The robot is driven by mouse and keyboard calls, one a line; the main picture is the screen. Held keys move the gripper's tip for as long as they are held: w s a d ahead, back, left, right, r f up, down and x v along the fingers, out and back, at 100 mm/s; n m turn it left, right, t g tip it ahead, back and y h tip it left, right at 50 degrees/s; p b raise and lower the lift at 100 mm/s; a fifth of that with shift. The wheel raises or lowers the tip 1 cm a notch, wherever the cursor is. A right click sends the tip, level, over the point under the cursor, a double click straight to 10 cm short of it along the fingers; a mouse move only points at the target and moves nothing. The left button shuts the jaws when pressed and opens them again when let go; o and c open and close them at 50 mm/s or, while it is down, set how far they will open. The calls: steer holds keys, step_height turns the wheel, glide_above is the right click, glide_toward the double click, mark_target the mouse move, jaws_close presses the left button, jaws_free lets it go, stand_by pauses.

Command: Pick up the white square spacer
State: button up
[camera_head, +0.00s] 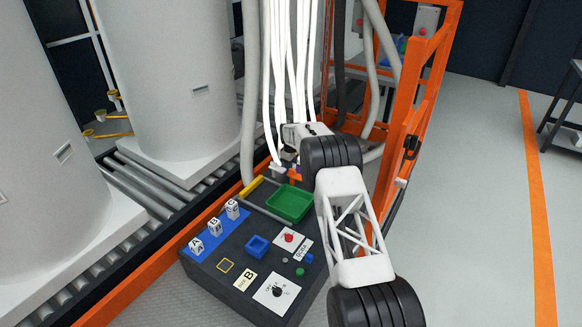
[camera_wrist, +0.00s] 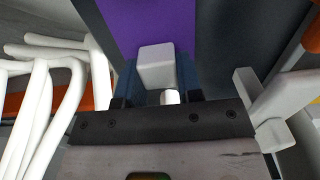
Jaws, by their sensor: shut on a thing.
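The white square spacer (camera_wrist: 156,65) shows in the wrist view as a pale block between the two dark blue fingers of my gripper (camera_wrist: 156,78). The fingers press against its left and right sides. A small white round piece (camera_wrist: 169,97) shows just behind it, between the fingers. In the head view my gripper (camera_head: 283,168) is beyond the green tray, near the hanging white hoses. The spacer cannot be made out clearly there. A purple surface (camera_wrist: 150,20) lies beyond the spacer in the wrist view; I cannot tell whether they touch.
The dark console carries a green tray (camera_head: 290,217), a blue square holder (camera_head: 257,247), lettered white cubes (camera_head: 214,227), a red button (camera_head: 289,238) and a black knob (camera_head: 277,291). White hoses (camera_head: 292,70) hang beside my gripper. An orange frame (camera_head: 417,90) stands to the right.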

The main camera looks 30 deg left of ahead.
steer(key=shift+r, duration=4.85)
